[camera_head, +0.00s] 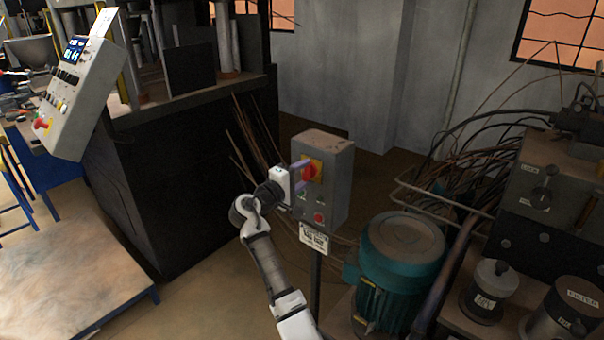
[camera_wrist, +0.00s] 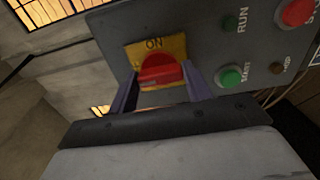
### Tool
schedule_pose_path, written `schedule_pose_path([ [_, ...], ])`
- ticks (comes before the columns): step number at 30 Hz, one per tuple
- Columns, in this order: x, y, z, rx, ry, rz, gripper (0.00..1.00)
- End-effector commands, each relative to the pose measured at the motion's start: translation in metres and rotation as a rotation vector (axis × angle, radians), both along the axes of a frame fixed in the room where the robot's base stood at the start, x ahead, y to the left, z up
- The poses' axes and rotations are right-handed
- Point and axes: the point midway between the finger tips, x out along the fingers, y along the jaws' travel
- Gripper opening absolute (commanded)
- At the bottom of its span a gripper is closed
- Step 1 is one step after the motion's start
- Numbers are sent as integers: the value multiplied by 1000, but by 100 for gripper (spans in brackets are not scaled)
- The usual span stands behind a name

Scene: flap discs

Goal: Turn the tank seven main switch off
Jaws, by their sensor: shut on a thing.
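A grey control box (camera_head: 335,195) stands on a post in the middle of the head view. On its front is a red rotary switch (camera_head: 314,168) on a yellow plate (camera_head: 318,160). The wrist view shows the red switch (camera_wrist: 160,68) close up, with "ON" lettered on the yellow plate (camera_wrist: 176,44) beside it. My gripper (camera_head: 302,172) is at the box front, its purple fingers on either side of the red switch and shut on it. The fingers also show in the wrist view (camera_wrist: 160,75). The handle's exact angle is hard to tell, and its lower part is hidden.
A placard (camera_head: 313,238) hangs under the box. A teal motor (camera_head: 400,262) stands close on the right, with pipes behind. Open floor lies to the left of my arm.

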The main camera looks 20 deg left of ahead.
Motion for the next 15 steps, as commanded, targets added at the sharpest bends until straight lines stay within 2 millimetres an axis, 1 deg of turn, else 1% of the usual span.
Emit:
schedule_pose_path([
  [13, 0, 1, 0, -12, 3, 3, 26],
  [14, 0, 1, 0, -12, 3, 3, 53],
  [15, 0, 1, 0, -12, 3, 3, 58],
])
